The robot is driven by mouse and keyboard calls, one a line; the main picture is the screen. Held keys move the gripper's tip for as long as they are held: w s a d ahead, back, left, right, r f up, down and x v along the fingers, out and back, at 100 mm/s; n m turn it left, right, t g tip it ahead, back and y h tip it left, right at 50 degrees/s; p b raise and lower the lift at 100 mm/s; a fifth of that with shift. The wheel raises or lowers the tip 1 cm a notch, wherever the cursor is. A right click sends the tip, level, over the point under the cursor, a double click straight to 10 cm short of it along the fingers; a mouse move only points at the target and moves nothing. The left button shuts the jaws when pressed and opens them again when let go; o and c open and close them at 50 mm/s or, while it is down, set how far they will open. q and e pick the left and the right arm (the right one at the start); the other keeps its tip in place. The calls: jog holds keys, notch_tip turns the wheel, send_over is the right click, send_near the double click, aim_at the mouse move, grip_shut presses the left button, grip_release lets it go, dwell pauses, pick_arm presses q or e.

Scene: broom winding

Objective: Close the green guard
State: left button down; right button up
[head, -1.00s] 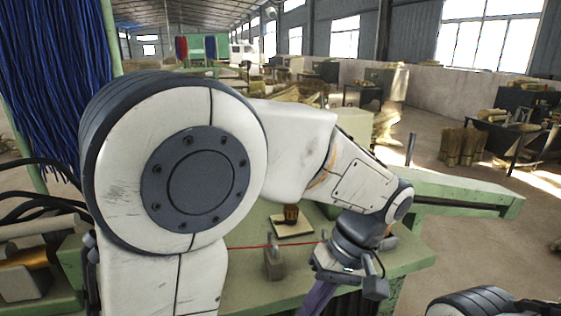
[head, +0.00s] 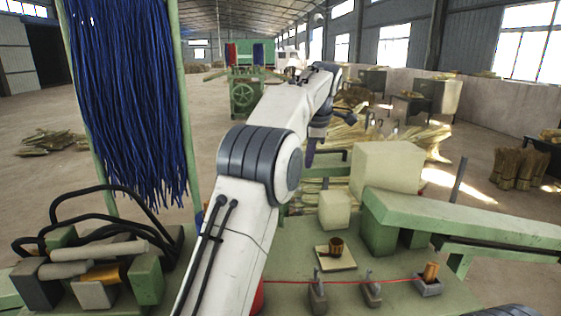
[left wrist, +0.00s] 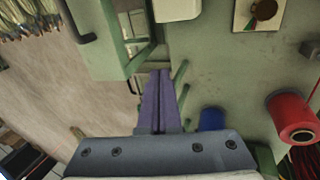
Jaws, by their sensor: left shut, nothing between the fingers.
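A green panel (left wrist: 100,45) with a dark handle (left wrist: 77,22) on its left side shows at the upper left of the left wrist view. It looks like the green guard, but I cannot tell how far open it stands. In the head view, green framework (head: 325,171) beside the cream blocks is partly hidden by my left arm. My left gripper (head: 311,158) is beyond the bench's far side in the head view, pointing down. In the left wrist view its purple fingers (left wrist: 160,98) are together and empty, their tips just below the green panel. My right gripper is out of view.
Cream blocks (head: 387,167) and a long green beam (head: 465,218) stand at the bench's right. A red wire (head: 385,282) crosses the front. A red spool (left wrist: 293,118) and blue spool (left wrist: 212,119) are right of the fingers. Blue bristles (head: 125,95) hang at the left.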

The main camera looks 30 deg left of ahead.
pick_arm(q)
jog(key=w+a+f+p, duration=0.7)
jog(key=shift+w+n+t, duration=0.25)
jog(key=shift+n+t, duration=0.05)
jog(key=shift+n, duration=0.1)
dwell(0.5)
